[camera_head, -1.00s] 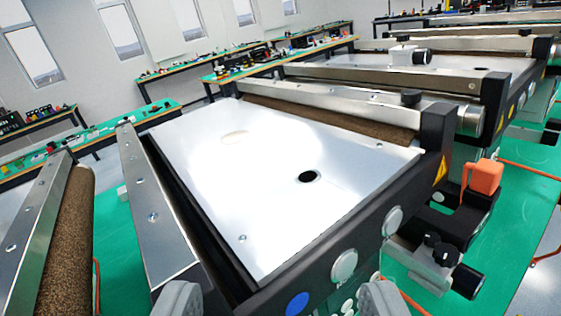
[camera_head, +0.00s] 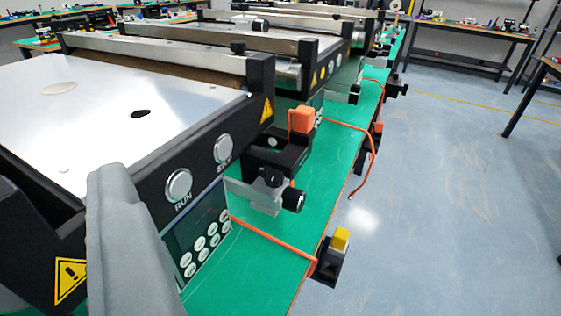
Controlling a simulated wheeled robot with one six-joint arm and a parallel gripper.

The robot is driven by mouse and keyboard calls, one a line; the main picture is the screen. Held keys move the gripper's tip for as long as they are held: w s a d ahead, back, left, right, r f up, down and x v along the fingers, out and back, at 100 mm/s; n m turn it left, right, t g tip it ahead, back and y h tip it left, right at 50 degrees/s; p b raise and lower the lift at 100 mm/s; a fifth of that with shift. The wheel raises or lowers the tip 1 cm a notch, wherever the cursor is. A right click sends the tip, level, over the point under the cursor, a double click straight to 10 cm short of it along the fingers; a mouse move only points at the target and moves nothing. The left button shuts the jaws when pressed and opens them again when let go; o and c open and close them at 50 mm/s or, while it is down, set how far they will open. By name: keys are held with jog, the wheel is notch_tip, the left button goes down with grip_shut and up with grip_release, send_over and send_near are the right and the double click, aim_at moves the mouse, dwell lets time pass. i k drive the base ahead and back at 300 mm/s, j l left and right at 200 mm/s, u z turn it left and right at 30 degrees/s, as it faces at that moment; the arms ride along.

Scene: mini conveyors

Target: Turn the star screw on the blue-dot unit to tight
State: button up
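The nearest conveyor unit, with a bright metal top plate (camera_head: 85,115), fills the left of the view. Its blue dot is not visible now; my gripper covers part of its side panel. A clear bracket (camera_head: 262,196) sticks out from this unit's right side. It carries a small black knob (camera_head: 271,177) and a larger black knob (camera_head: 293,200); I cannot tell which is the star screw or how tight it is. My gripper (camera_head: 125,235) shows as one grey finger in front of the panel, left of the bracket and apart from the knobs. The other finger is not distinguishable.
The panel has RUN (camera_head: 178,186) and STOP (camera_head: 223,149) buttons and several small keys. A yellow-topped switch (camera_head: 341,241) sits at the green bench edge. Open floor (camera_head: 450,220) is at right.

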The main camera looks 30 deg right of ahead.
aim_at(273, 179)
jog(key=k+j+z, duration=0.25)
jog(key=z, duration=0.15)
jog(key=k+j+z, duration=0.15)
jog(key=k+z, duration=0.2)
jog(key=i, duration=0.1)
